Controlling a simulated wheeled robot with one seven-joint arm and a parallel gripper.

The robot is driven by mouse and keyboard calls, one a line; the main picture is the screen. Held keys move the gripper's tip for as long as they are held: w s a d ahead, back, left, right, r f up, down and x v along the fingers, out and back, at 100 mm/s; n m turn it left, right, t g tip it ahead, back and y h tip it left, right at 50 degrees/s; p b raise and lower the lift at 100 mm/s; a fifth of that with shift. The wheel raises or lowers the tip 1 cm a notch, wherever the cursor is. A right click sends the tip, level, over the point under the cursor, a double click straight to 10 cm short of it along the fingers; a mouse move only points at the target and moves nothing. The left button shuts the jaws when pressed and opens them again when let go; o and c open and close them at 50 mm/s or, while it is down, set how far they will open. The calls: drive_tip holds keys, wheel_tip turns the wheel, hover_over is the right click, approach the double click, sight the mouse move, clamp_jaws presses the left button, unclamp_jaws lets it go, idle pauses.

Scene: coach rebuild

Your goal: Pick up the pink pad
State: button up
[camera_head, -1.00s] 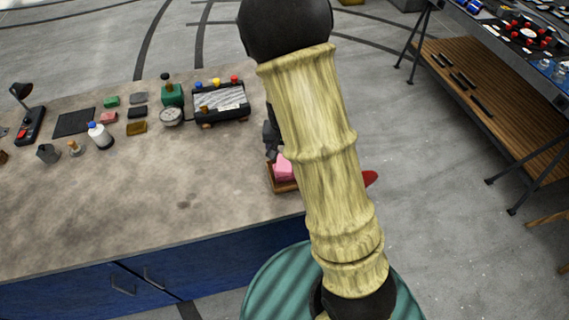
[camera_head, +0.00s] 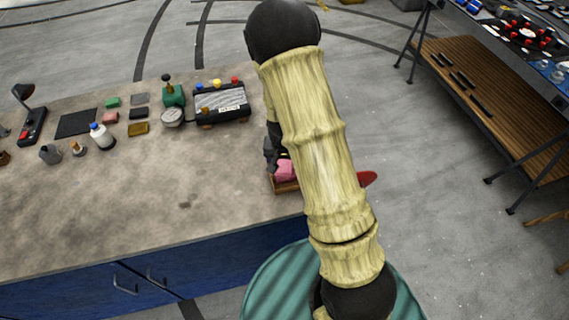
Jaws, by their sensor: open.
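A pink pad (camera_head: 285,170) shows at the right end of the workbench, in or on a small brown wooden tray (camera_head: 286,187). My arm covers the pad's right side. My gripper (camera_head: 271,155) is a dark shape just behind and left of the pad, mostly hidden by my pale arm link. It is open. I cannot tell whether its fingers touch the pad or stand around it.
The grey workbench (camera_head: 180,195) is clear in its middle and front. A red object (camera_head: 367,178) shows right of my arm.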

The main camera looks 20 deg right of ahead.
sight(284, 164)
drive_tip(key=shift+f, duration=0.15)
drive_tip(key=shift+c, duration=0.4)
drive_tip(key=c, duration=1)
drive_tip(key=shift+c, duration=0.2)
wheel_tip(284, 164, up, 10)
drive_tip(key=b, duration=0.1)
